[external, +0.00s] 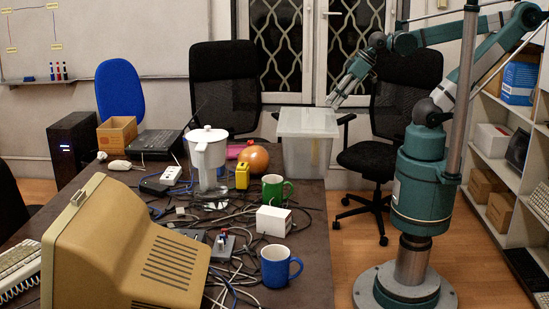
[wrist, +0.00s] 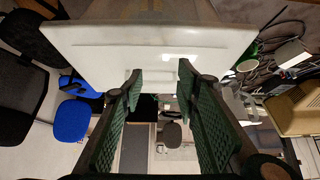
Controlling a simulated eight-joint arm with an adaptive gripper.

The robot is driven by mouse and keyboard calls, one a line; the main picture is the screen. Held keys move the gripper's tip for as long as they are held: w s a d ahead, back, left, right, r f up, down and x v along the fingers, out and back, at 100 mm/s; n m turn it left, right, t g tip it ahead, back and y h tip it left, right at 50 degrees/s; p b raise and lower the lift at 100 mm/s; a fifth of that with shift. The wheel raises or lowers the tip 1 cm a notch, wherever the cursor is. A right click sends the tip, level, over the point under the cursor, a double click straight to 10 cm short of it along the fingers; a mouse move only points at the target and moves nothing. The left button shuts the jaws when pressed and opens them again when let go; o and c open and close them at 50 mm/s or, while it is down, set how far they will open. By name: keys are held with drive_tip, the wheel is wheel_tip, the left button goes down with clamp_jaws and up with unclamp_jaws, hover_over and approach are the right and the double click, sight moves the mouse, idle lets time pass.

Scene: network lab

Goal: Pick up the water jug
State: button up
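The water jug (external: 208,158) stands upright on the table in the external view, clear-sided with a white lid and a handle at its left. Cables lie around its base. My gripper (external: 334,98) is up and to the right of the jug, well apart from it, above the right edge of a lidded plastic bin. In the wrist view my gripper (wrist: 160,82) has its two green-padded fingers spread with nothing held between them. I cannot make out the jug in the wrist view.
The translucent bin (external: 308,150) stands between my gripper and the jug; a pale lid (wrist: 150,45) fills the upper wrist view. Near the jug are an orange ball (external: 254,158), a yellow object (external: 242,175), a green mug (external: 273,189), a white box (external: 273,220) and a blue mug (external: 276,267).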

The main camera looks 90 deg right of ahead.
drive_tip(key=shift+r, duration=2.5)
drive_tip(key=w+a+r+n+t+h, duration=0.1)
drive_tip(key=w+a+r+n+h, duration=0.1)
drive_tip(key=w+n, duration=0.6)
drive_tip(key=w+a+r+n+t+h, duration=0.1)
drive_tip(key=w+a+r+n, duration=0.2)
drive_tip(key=w, duration=0.9)
drive_tip(key=w+a+f+n+t, duration=0.1)
drive_tip(key=w+a+n+t, duration=0.3)
drive_tip(key=w+a+n, duration=1.05)
drive_tip(key=w+a+f+n+t+y, duration=0.15)
drive_tip(key=a+n, duration=0.35)
drive_tip(key=a, duration=0.9)
drive_tip(key=w+a+f+n+t+y, duration=0.1)
drive_tip(key=a+f+n+t+y, duration=0.15)
drive_tip(key=a+n, duration=0.75)
drive_tip(key=a+f+m, duration=0.2)
drive_tip(key=f, duration=0.7)
drive_tip(key=a+f+m, duration=0.2)
drive_tip(key=f, duration=0.7)
drive_tip(key=shift+f+t+h+p, duration=0.25)
drive_tip(key=shift+t+h+p, duration=0.05)
drive_tip(key=shift+t, duration=0.1)
